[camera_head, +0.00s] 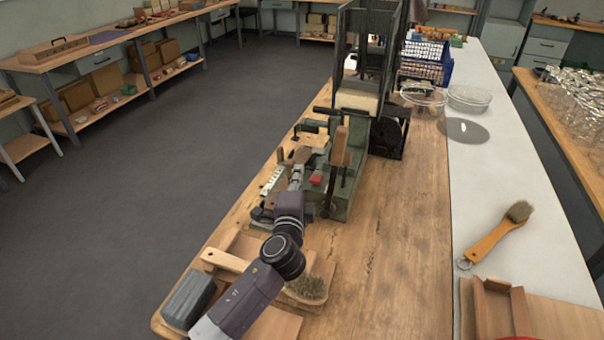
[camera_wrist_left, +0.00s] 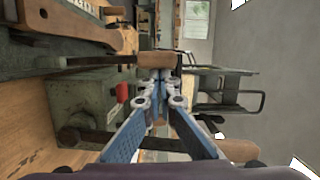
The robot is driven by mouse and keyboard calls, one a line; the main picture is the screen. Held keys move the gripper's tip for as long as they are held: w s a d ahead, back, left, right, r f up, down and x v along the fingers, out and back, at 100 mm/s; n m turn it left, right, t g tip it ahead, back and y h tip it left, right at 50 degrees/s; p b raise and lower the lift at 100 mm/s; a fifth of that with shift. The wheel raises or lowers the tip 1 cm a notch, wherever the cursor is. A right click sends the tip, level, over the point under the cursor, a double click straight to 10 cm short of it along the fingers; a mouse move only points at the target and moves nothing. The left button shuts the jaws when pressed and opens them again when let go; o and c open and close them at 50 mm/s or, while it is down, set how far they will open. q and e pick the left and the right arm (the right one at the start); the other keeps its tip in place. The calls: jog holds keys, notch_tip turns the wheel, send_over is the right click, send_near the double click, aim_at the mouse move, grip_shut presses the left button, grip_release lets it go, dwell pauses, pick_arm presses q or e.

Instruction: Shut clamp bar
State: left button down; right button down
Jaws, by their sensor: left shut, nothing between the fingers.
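The green tufting machine (camera_head: 345,200) stands on the wooden bench. A lever with an upright wooden handle (camera_head: 340,147) rises from it, and a black bar (camera_head: 330,112) crosses its far end. I cannot tell for sure which part is the clamp bar. My left gripper (camera_head: 298,168) is at the machine's left side, shut and empty, near a brown wooden piece (camera_head: 302,154). In the left wrist view the closed fingers (camera_wrist_left: 160,78) point at a wooden handle (camera_wrist_left: 157,60); contact cannot be told. A second wooden handle (camera_wrist_left: 238,150) is at lower right. My right gripper is out of view.
A red block (camera_head: 316,180) sits on the machine. A tall dark frame (camera_head: 385,60) stands behind it. Brushes, including one with a dark bristle head (camera_head: 306,287), lie at the near end. A wooden-handled brush (camera_head: 497,236) lies on the white strip.

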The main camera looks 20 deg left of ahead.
pick_arm(q)
jog(key=shift+w+a+f+n+g+h+p, duration=0.1)
jog(key=shift+a+f+n+g+h+p, duration=0.45)
jog(key=shift+a+f+n, duration=1.4)
jog(key=shift+w+a+f+n+g+h+p, duration=0.15)
jog(key=shift+a+f+n+h+p, duration=0.8)
jog(key=shift+a+n, duration=1.8)
jog(key=shift+s+a+f+n+g+h+p, duration=0.1)
jog(key=shift+a+f+n+g+h+p, duration=0.35)
jog(key=shift+a+f+n+p, duration=1.05)
jog(key=shift+a+f+n+b, duration=0.2)
jog(key=shift+a+n+b, duration=0.1)
jog(key=shift+a, duration=0.2)
jog(key=shift+a+f+n+b, duration=0.15)
jog(key=shift+a+n+b, duration=0.15)
jog(key=shift+a, duration=0.2)
